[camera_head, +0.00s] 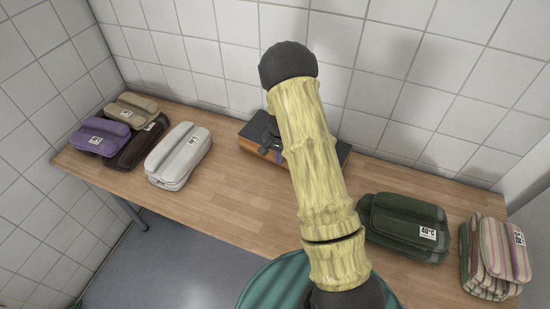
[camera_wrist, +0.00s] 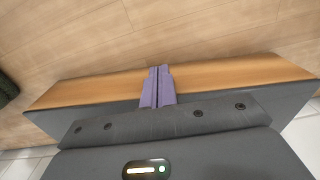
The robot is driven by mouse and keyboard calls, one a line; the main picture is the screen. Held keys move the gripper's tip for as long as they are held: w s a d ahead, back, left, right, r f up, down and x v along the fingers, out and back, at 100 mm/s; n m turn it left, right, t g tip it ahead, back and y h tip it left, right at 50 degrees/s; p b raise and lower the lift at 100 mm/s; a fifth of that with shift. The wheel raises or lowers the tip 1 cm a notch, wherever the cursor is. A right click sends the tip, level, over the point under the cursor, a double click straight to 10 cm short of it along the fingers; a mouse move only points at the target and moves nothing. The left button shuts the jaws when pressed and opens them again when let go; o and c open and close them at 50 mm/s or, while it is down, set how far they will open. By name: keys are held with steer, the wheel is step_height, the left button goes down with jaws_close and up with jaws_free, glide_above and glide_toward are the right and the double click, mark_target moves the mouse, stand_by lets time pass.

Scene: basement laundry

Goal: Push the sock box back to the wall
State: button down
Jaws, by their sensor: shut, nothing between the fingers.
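The sock box, a dark-topped box (camera_head: 330,146) with an orange-brown wooden front, sits at the back of the table near the tiled wall. My arm hides its middle, and I cannot tell whether its back touches the wall. In the wrist view the wooden front (camera_wrist: 235,72) runs across the picture. My gripper (camera_head: 279,158) is over the box's front side. Its purple fingers (camera_wrist: 157,88) are shut together and empty, overlapping the wooden front. I cannot tell whether they touch it.
Left on the wooden table (camera_head: 225,170) lie folded purple (camera_head: 97,140), tan (camera_head: 130,108), dark brown (camera_head: 138,148) and light grey (camera_head: 178,155) bundles. Right lie a green bundle (camera_head: 400,225) and a striped one (camera_head: 495,255). The table between the grey bundle and the box is clear.

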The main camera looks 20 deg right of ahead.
steer(key=shift+s+d, duration=0.1)
steer(key=shift+s, duration=0.1)
steer(key=shift+s+a, duration=0.2)
steer(key=shift+s, duration=0.05)
steer(key=a, duration=0.1)
steer(key=s+a, duration=0.1)
steer(key=a, duration=0.1)
steer(key=shift+s+p, duration=0.3)
step_height(320, 180, up, 10)
steer(key=shift+b, duration=0.4)
steer(key=shift+w+d+f, duration=0.1)
steer(key=shift+w+d, duration=0.05)
steer(key=shift+d, duration=0.05)
steer(key=shift+a, duration=0.1)
